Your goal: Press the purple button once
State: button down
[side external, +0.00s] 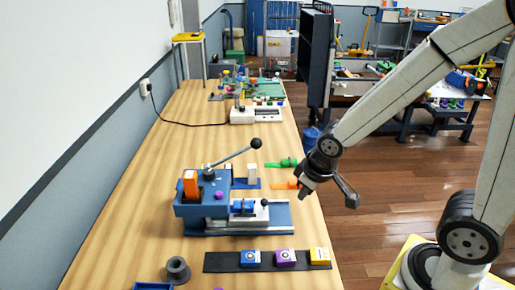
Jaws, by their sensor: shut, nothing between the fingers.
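The purple button (285,257) is the middle block on a dark strip (220,262) near the front of the wooden table. My gripper (304,190) is shut and empty. It hangs above the table's right edge, farther back than the purple button and well apart from it. The gripper is small in the picture and its fingertips are hard to make out. The purple button is in clear view.
A blue press-like fixture (215,197) with a long black-knobbed lever (235,155) stands left of my gripper, behind the strip. Green (282,163) and orange (287,184) items lie near the gripper. A grey ring (177,269) is at the front left. A white device (256,114) stands farther back.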

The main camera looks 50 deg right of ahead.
jog(key=w+a+r+n+t, duration=0.2)
jog(key=w+r+n+t, duration=0.25)
jog(key=w, duration=0.45)
notch_tip(320, 180, up, 5)
jog(key=n+y, duration=0.5)
jog(key=n, duration=0.4)
send_over(219, 194)
jog(key=shift+s+d+m, duration=0.1)
jog(key=shift+d+m, duration=0.15)
jog(key=shift+d, duration=0.2)
jog(key=shift+f, duration=0.15)
jog(key=shift+f, duration=4.2)
